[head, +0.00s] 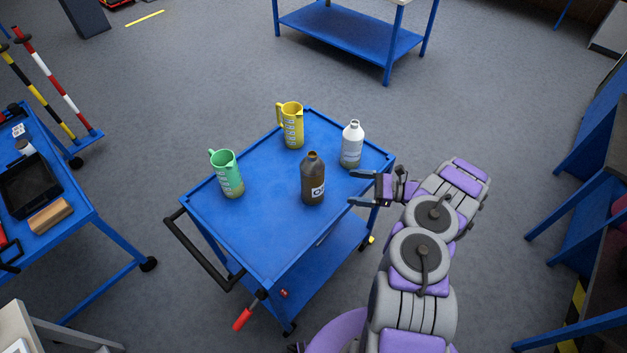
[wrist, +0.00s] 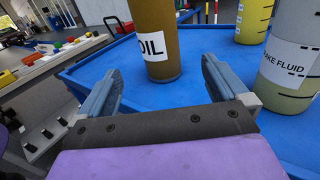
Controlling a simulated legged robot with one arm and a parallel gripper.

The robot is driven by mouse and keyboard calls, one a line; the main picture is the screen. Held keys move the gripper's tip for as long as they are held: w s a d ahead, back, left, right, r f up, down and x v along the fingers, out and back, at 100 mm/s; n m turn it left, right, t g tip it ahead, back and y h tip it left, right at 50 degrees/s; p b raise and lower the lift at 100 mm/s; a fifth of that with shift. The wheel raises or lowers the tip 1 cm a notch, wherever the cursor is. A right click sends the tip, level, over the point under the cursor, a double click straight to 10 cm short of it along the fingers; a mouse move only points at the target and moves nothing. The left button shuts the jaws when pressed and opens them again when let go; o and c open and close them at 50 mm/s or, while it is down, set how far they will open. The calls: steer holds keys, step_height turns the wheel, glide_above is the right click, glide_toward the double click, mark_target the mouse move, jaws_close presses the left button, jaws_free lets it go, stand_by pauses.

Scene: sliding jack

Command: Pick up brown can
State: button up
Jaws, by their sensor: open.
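The brown can (head: 312,182) is a dark bottle-shaped container with a white label, standing upright on the blue cart (head: 240,235). In the wrist view its lower part (wrist: 158,50) shows a white label reading "OIL"; its top is cut off there. My gripper (head: 352,188) is open and empty, to the right of the brown can at the cart's right edge. In the wrist view the open fingers of my gripper (wrist: 160,80) point toward the can, which stands beyond the tips and between them in the picture.
A grey-white brake fluid bottle (head: 352,146) stands behind the can, close to my gripper; it also shows at the right of the wrist view (wrist: 288,55). A yellow jug (head: 292,128) and a green jug (head: 228,176) stand farther off. The cart's front left surface is clear.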

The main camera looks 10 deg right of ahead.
mark_target(322, 184)
steer(key=x, duration=0.5)
steer(key=b+x, duration=0.1)
steer(key=x, duration=0.4)
steer(key=shift+s+a, duration=0.1)
steer(key=shift+a, duration=0.3)
steer(key=shift+w+a+b, duration=0.25)
steer(key=shift+b, duration=0.2)
steer(key=b+x, duration=0.1)
steer(key=x, duration=0.4)
steer(key=shift+d, duration=0.5)
steer(key=c, duration=0.5)
steer(key=shift+a, duration=0.35)
steer(key=c, duration=0.6)
steer(key=shift+d, duration=0.1)
steer(key=shift+c, duration=1.3)
